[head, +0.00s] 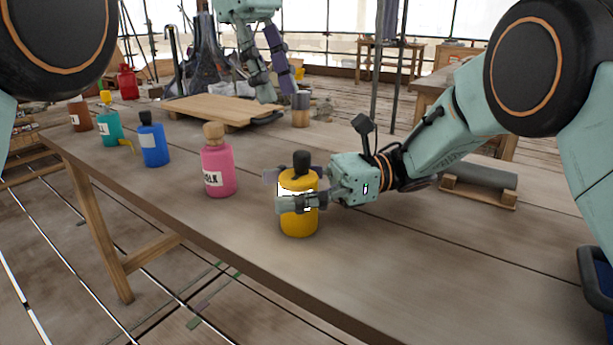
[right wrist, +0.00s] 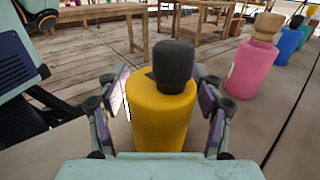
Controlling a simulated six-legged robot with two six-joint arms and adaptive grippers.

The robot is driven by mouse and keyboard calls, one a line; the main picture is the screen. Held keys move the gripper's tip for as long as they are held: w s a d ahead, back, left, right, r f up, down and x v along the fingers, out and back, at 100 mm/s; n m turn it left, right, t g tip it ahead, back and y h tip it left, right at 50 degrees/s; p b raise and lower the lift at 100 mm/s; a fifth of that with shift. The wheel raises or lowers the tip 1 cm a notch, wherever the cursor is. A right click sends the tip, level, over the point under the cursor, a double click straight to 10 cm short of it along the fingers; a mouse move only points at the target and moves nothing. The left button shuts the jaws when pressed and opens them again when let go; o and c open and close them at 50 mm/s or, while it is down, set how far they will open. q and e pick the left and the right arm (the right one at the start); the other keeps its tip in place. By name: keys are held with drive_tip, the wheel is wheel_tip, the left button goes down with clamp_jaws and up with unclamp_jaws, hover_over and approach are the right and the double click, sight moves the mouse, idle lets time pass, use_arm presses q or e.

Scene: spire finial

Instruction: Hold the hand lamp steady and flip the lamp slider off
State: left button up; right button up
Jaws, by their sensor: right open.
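No object is clearly recognisable as the hand lamp, and no slider can be made out. My right gripper (head: 290,190) is open, with its fingers on either side of a yellow bottle (head: 299,224) with a black cap, upright near the table's front edge. In the right wrist view the bottle (right wrist: 160,115) stands between the spread fingers (right wrist: 162,100); contact is not clear. My left gripper (head: 280,95) points down at the far side of the table, fingers apart, beside a small brown and grey cylinder (head: 300,110). Nothing shows between its fingers.
A pink bottle (head: 217,170) stands left of the yellow one. Blue (head: 153,145), teal (head: 109,128), brown (head: 79,115) and red (head: 127,84) bottles stand farther left. A wooden board (head: 215,109) lies behind. A grey roll (head: 478,175) rests on a wooden cradle at right. The front right tabletop is clear.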

drive_tip(key=shift+x, duration=0.95)
drive_tip(key=c, duration=1.4)
